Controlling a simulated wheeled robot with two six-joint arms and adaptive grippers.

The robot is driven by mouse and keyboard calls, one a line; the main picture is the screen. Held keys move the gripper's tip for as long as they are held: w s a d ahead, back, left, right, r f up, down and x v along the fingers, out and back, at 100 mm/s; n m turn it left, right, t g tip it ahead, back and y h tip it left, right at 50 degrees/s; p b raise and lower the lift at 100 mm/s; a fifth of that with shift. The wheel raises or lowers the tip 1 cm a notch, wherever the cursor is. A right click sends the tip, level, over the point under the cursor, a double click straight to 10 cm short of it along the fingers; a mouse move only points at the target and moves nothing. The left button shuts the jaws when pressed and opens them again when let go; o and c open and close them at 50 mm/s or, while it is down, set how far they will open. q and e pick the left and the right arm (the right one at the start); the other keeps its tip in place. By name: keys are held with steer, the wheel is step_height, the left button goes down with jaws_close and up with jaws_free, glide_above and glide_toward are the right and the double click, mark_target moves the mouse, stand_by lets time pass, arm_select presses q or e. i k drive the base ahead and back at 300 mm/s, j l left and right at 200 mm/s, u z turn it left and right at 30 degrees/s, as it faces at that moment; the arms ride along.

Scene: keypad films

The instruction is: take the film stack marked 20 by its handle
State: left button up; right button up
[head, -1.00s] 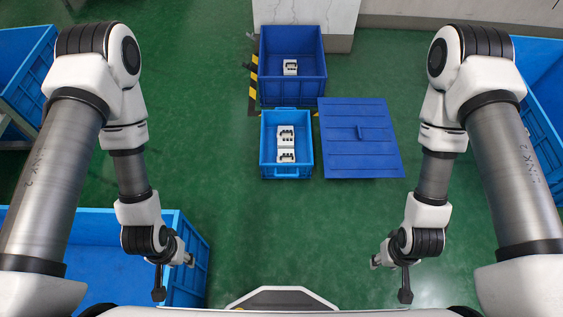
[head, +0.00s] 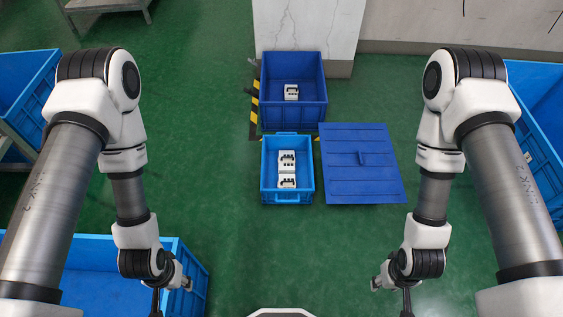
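A white film stack (head: 291,92) with dark marks lies in the dark blue crate (head: 294,117) at the back. Two more white film stacks, a rear one (head: 287,159) and a front one (head: 287,181), lie in the lighter blue crate (head: 287,198) in front of it. The markings are too small to read, so I cannot tell which is 20. My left gripper (head: 184,284) hangs at lower left and my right gripper (head: 379,284) at lower right. Both are far from the stacks, and their fingers are too small to judge.
A flat blue lid (head: 362,190) with a handle lies right of the crates. A large blue bin (head: 188,297) stands at lower left. Other blue bins stand at the left (head: 22,95) and right (head: 540,95) edges. A marble pillar (head: 308,30) stands behind. The green floor in front is clear.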

mark_target(286, 160)
steer(key=i+z, duration=0.3)
steer(key=i, duration=0.2)
steer(key=i+j+z, duration=0.25)
steer(key=i, duration=0.3)
steer(key=i+j+z, duration=0.3)
steer(key=i, duration=0.2)
steer(key=l, duration=0.1)
